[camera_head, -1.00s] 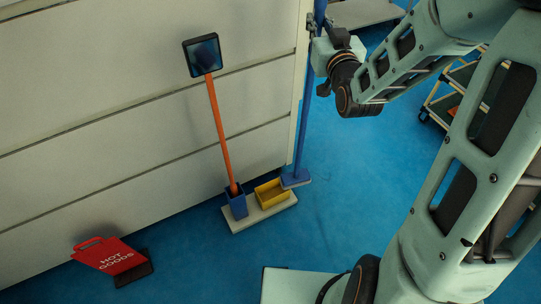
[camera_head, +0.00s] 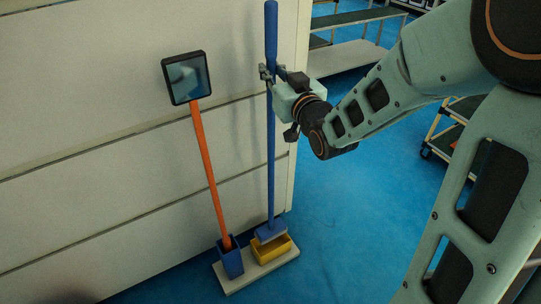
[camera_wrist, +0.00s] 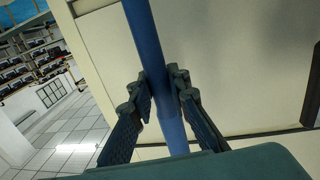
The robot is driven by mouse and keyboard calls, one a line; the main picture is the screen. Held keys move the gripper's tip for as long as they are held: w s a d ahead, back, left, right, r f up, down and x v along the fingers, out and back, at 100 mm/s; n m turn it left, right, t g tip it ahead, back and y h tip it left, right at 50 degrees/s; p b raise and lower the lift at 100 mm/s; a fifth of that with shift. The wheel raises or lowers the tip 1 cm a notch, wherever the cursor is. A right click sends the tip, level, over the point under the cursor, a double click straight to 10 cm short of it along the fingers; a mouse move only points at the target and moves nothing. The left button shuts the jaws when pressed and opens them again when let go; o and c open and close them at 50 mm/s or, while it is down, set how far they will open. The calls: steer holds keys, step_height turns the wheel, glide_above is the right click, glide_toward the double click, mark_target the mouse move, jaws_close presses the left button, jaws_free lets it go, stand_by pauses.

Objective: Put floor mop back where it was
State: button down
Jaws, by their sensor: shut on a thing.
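The floor mop is a long blue pole (camera_head: 270,165) with a flat blue head (camera_head: 271,232), held nearly upright. My gripper (camera_head: 270,74) is shut on the upper part of the pole. In the wrist view the pole (camera_wrist: 146,45) runs between the two fingers of my gripper (camera_wrist: 163,92). The mop's head appears over the yellow bin (camera_head: 272,249), overlapping its back part; I cannot tell whether it touches. The yellow bin sits on a pale base (camera_head: 258,274) on the floor.
A blue holder (camera_head: 230,262) on the same base holds an orange pole (camera_head: 207,170) with a square black-framed mirror-like top (camera_head: 187,78). A pale panelled wall (camera_head: 80,130) stands close behind. Carts (camera_head: 350,52) stand farther back. Blue floor is open to the right.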

mark_target(273, 125)
step_height(273, 125, down, 16)
steer(key=b, duration=0.4)
steer(key=shift+r, duration=0.2)
steer(key=shift+b, duration=0.3)
steer(key=shift+f, duration=0.2)
steer(key=c, duration=1.8)
jaws_free()
steer(key=shift+c, duration=0.2)
